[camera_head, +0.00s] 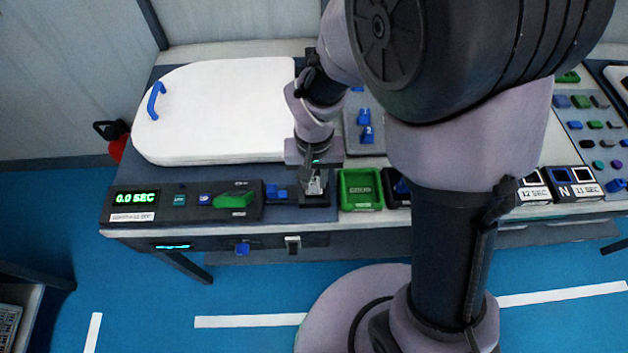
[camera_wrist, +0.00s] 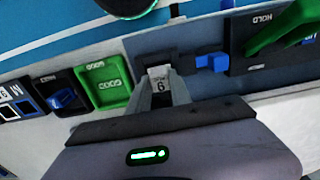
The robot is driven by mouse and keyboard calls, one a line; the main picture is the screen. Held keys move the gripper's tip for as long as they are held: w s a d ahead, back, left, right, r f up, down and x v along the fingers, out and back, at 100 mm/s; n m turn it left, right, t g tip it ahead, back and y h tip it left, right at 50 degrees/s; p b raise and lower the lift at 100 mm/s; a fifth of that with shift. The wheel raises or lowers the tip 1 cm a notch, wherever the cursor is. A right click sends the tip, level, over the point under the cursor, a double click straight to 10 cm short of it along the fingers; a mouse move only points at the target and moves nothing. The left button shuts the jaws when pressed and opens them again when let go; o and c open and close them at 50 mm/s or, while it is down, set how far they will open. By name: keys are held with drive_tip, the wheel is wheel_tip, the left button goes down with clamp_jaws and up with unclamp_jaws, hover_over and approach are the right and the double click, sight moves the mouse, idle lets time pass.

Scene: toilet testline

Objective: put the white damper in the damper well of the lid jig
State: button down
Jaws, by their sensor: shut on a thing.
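My gripper (camera_head: 316,186) points down at the bench's front edge, left of the green tray. In the wrist view, my gripper (camera_wrist: 160,84) is shut on a small whitish piece (camera_wrist: 160,72) marked 6, which appears to be the white damper. The fingers hide its sides. A dark block (camera_head: 315,201) lies directly below my gripper; I cannot tell whether the piece touches it. A grey plate with blue blocks (camera_head: 366,136) stands behind and to the right, partly hidden by my arm. No damper well is clearly visible, and I cannot tell which fixture is the lid jig.
A large white lid (camera_head: 220,105) with a blue handle lies at the back left. A timer box (camera_head: 133,200) with a green switch (camera_head: 235,199) stands at the front left. A green tray (camera_head: 360,188) is close on the right. My arm hides much of the bench's right half.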

wheel_tip(320, 180, down, 2)
drive_tip(key=shift+f, duration=0.1)
drive_tip(key=shift+b, duration=0.3)
drive_tip(key=shift+f, duration=0.2)
drive_tip(key=c, duration=1.2)
unclamp_jaws()
wheel_tip(320, 180, up, 12)
drive_tip(key=p, duration=0.5)
wheel_tip(320, 180, up, 13)
drive_tip(key=m+t+y, duration=0.2)
drive_tip(key=m+t, duration=0.1)
drive_tip(key=t, duration=0.1)
hover_over(314, 182)
drive_tip(key=s+d, duration=0.6)
drive_tip(key=shift+m+t, duration=0.5)
drive_tip(key=shift+t, duration=0.4)
drive_tip(key=shift+s+d+r, duration=0.15)
drive_tip(key=shift+s+r, duration=0.35)
drive_tip(key=shift+s, duration=0.4)
drive_tip(key=shift+s+d+r, duration=0.1)
drive_tip(key=shift+s+r, duration=0.4)
drive_tip(key=shift+s, duration=0.35)
drive_tip(key=shift+s+d+r, duration=0.15)
drive_tip(key=shift+s+r, duration=0.35)
drive_tip(key=shift+s, duration=0.4)
